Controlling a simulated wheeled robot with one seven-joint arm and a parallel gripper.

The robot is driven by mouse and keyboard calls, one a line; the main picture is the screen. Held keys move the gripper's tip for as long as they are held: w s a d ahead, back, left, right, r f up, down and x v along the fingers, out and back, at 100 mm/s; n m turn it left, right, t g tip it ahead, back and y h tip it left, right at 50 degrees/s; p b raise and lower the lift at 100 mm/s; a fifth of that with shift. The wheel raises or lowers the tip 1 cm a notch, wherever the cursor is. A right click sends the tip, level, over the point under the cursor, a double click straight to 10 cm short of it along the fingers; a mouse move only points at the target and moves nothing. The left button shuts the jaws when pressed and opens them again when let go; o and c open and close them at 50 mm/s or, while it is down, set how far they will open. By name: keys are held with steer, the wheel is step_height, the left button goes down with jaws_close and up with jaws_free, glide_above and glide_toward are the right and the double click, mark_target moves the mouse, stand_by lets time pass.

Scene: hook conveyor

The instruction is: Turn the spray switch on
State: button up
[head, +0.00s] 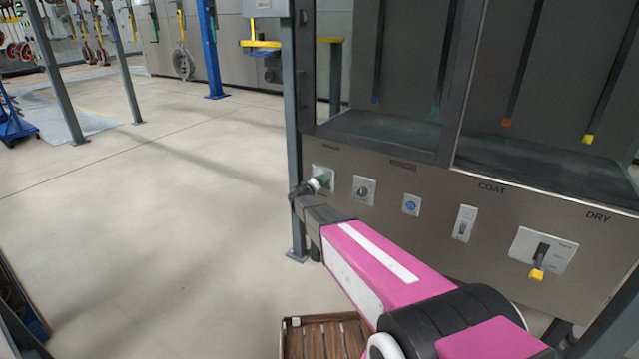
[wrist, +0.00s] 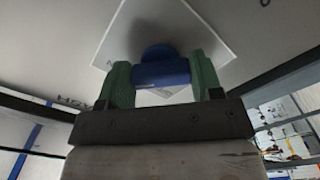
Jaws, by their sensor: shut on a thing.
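My gripper (head: 319,183) is at the leftmost white plate (head: 330,173) on the grey control panel. In the wrist view my gripper (wrist: 162,76) has its two green fingers shut on a blue knob (wrist: 160,69), one finger on each side. The knob stands out from a white square plate (wrist: 206,30). The fingers hide part of the knob, and its on or off marking cannot be read. No spray label is legible, so I cannot tell from lettering which control is the spray switch.
To the right on the panel are a round dial (head: 364,190), a blue button (head: 411,205), a rocker switch (head: 462,224) and a yellow-tipped lever (head: 538,268). A brown slatted crate (head: 298,344) sits below. The floor at left is open. A grey post (head: 292,120) stands beside the panel.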

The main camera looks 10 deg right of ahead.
steer(key=shift+f+m, duration=0.1)
steer(key=shift+m, duration=0.5)
steer(key=o, duration=0.9)
steer(key=shift+s+a, duration=0.1)
steer(key=v, duration=1)
steer(key=shift+s+a, duration=0.2)
steer(key=shift+s, duration=0.05)
